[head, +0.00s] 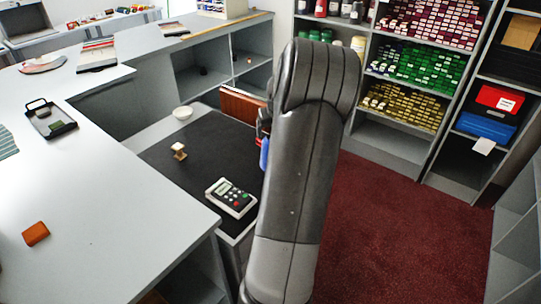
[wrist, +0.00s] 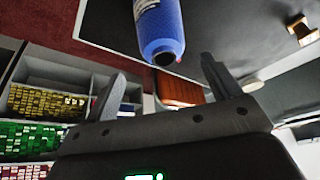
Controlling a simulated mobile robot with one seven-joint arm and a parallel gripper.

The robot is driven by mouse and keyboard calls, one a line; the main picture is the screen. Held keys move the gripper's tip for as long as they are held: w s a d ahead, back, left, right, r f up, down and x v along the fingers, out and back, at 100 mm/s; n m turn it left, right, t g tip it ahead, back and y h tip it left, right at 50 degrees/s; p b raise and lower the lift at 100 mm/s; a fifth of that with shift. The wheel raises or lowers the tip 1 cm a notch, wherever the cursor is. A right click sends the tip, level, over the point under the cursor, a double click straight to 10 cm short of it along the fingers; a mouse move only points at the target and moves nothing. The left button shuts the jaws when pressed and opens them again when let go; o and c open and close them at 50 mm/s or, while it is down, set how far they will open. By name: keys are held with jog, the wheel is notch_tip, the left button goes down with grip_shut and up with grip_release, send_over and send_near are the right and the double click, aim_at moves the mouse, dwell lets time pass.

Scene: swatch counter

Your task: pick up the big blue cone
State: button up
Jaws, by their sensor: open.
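The big blue cone (wrist: 160,28) is in the wrist view at top centre, with a pale printed label and a dark round hole in its near end. In the head view only a blue sliver of it (head: 264,153) shows beside my arm. My gripper (wrist: 162,88) is open and empty, its two fingers spread wide. The cone's near end lies ahead of the gap between the fingers, apart from both. In the head view my arm hides most of the gripper and cone.
A reddish-brown upright panel (head: 242,105) stands behind. The grey counter (head: 110,215) is at left. Red carpet (head: 390,230) is clear at right.

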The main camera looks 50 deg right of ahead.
jog(key=x, duration=0.7)
jog(key=shift+w+f, duration=0.25)
jog(key=shift+w, duration=0.1)
jog(key=shift+c, duration=0.4)
jog(key=c, duration=1.5)
